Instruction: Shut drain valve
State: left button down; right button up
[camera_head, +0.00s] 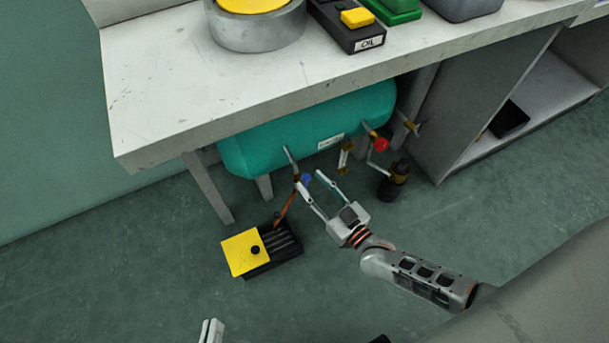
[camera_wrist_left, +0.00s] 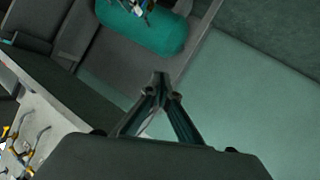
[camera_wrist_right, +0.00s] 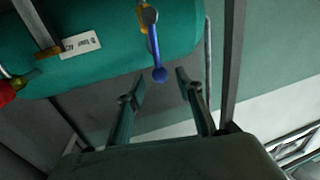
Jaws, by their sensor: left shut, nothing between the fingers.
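The teal tank (camera_head: 260,142) lies under the bench. A valve with a blue lever ending in a blue ball (camera_head: 306,178) sits at its underside, above an orange hose. In the right wrist view the blue lever (camera_wrist_right: 154,50) points down from its brass-coloured fitting. My right gripper (camera_head: 310,180) is open. In the right wrist view its fingertips (camera_wrist_right: 160,82) lie on either side of the ball end, with gaps to both. I cannot tell the exact depth. My left gripper (camera_head: 210,328) is shut and empty at the bottom edge, far from the tank; its fingertips (camera_wrist_left: 160,82) meet in its wrist view.
A black tray (camera_head: 284,249) with a yellow lid (camera_head: 243,252) stands on the floor below the hose. A red knob (camera_head: 381,144) and a dark bottle (camera_head: 394,180) are at the tank's right. The bench top (camera_head: 170,100) overhangs the tank.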

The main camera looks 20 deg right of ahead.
aim_at(306, 177)
jog(key=x, duration=0.3)
jog(key=shift+f+b, duration=0.2)
jog(key=shift+b, duration=0.1)
pick_arm(q)
jog(key=shift+s+d+f+n, duration=0.15)
jog(key=shift+s+d+n, duration=0.05)
jog(key=shift+d+n, duration=0.3)
pick_arm(e)
jog(key=shift+w+a+r, duration=0.1)
jog(key=shift+w, duration=0.25)
grip_shut()
